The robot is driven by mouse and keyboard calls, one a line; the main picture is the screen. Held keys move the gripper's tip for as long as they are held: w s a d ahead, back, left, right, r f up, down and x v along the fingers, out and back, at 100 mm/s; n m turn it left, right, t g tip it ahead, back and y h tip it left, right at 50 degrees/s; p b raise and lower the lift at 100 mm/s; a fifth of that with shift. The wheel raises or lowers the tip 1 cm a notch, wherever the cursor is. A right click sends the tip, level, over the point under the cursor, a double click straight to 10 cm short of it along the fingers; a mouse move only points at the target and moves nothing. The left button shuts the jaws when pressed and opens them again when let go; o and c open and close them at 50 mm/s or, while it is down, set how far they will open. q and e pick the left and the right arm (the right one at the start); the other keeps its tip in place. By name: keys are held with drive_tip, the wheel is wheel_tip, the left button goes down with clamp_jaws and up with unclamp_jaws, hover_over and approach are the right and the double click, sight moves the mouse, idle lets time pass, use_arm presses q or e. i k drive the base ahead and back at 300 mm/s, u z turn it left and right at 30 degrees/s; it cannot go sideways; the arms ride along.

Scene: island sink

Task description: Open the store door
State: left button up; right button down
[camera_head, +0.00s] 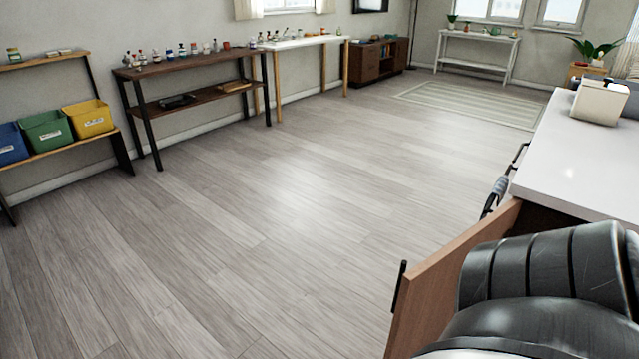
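A brown wooden cabinet door (452,268) stands swung out from the front of the white-topped island at the lower right. A dark gap shows behind its upper edge. Its black bar handle (398,286) is on the edge away from the island. A thick black segment of my arm covers the door's lower right part and the cabinet opening. Neither of my grippers is in view, so I cannot see whether one touches the door.
The island's white countertop (580,160) holds a cream box-like appliance (600,101). Dark handles (495,194) stick out from the island front. Shelving (190,70) with bottles and coloured bins (86,118) lines the far wall. The wooden floor between is clear.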

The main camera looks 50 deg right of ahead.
sight(423, 304)
drive_tip(key=i, duration=2.55)
drive_tip(key=z, duration=3.85)
drive_tip(key=i, duration=0.5)
drive_tip(key=u, duration=0.05)
